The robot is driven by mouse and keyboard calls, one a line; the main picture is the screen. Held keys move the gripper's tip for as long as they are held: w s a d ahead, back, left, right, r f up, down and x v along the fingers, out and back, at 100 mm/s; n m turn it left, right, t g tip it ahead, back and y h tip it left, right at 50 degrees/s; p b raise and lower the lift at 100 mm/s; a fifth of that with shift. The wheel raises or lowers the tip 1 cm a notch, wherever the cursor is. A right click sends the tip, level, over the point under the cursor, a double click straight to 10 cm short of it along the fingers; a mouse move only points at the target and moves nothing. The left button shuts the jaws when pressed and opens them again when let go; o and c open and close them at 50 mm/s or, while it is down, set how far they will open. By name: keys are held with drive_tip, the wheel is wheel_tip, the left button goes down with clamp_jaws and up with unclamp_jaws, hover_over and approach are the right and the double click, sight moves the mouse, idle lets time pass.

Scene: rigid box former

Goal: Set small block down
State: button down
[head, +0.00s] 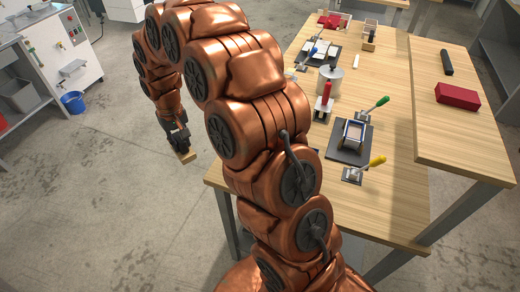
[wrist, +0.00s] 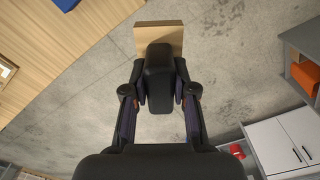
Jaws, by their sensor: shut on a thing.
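The small block (head: 187,157) is light wood and shows just below my gripper (head: 180,143) in the head view. In the wrist view the wooden block (wrist: 160,33) lies beyond the fingertips, with a dark rounded piece in front of it that covers its middle. My gripper (wrist: 160,88) is shut around this dark piece. I cannot tell whether it is a handle of the block. The block hangs in the air over the grey floor, left of the workbench (head: 260,168).
The workbench carries a dark fixture (head: 352,140), a green-handled clamp (head: 375,104), a yellow-handled clamp (head: 366,170) and a metal cylinder (head: 330,78). A raised shelf (head: 455,130) holds a red box (head: 457,96). A blue bucket (head: 73,102) stands on the floor at left.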

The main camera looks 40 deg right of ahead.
drive_tip(key=s+d+m+b, duration=0.3)
drive_tip(key=d+m+b, duration=0.35)
drive_tip(key=d, duration=0.65)
drive_tip(key=s+d+m+b, duration=0.45)
drive_tip(key=d+b, duration=0.25)
drive_tip(key=d, duration=0.5)
drive_tip(key=shift+m, duration=0.4)
drive_tip(key=shift+w+f+p, duration=0.2)
drive_tip(key=shift+f+p, duration=0.55)
drive_tip(key=shift+f, duration=1.75)
drive_tip(key=shift+w+f+p, duration=0.2)
drive_tip(key=shift+f+p, duration=0.5)
drive_tip(key=shift+f, duration=1.8)
drive_tip(key=shift+f, duration=0.15)
drive_tip(key=c, duration=0.9)
unclamp_jaws()
drive_tip(key=shift+c, duration=0.2)
